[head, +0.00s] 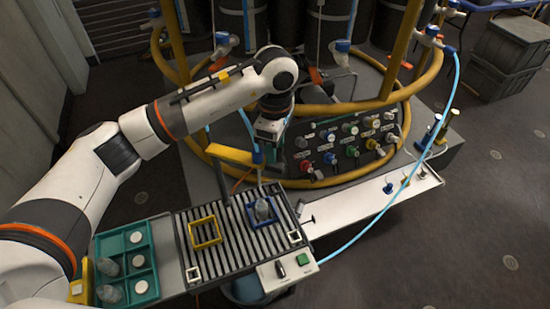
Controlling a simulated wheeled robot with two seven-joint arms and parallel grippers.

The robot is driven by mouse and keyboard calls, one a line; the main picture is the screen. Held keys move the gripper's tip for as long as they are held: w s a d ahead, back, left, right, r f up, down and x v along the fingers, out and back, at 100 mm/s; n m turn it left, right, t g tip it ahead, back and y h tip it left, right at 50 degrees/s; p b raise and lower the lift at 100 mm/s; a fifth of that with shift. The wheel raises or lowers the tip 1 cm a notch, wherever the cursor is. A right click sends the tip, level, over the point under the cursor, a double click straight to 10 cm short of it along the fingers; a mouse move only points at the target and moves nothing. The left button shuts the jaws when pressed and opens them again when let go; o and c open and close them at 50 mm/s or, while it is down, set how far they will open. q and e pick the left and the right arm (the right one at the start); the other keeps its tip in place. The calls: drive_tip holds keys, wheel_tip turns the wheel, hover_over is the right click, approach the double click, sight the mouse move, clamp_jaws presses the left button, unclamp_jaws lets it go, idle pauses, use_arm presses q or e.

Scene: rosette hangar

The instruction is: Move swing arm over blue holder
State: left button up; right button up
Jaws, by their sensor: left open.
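The swing arm (229,155) is a yellow bar on a dark post at the back of a slatted grey work surface. A blue nozzle with a light blue hose hangs at its right end. The blue holder (251,222) is a square frame on the slats holding a grey, rounded piece (263,208). In the picture the nozzle end appears just above and behind this piece; whether it is exactly over the holder I cannot tell. My left gripper (268,138) points down, open, close to the nozzle end; contact is unclear. My right gripper is out of view.
A yellow frame (206,232) sits left of the blue holder. A teal tray (122,247) with grey pieces and white discs is at left. A control box (288,273) with a green button stands in front. A knob panel (345,145) and yellow rails stand behind.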

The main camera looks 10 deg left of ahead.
use_arm(q)
wheel_tip(320, 180, up, 7)
drive_tip(key=shift+b, duration=0.4)
drive_tip(key=shift+f, duration=0.15)
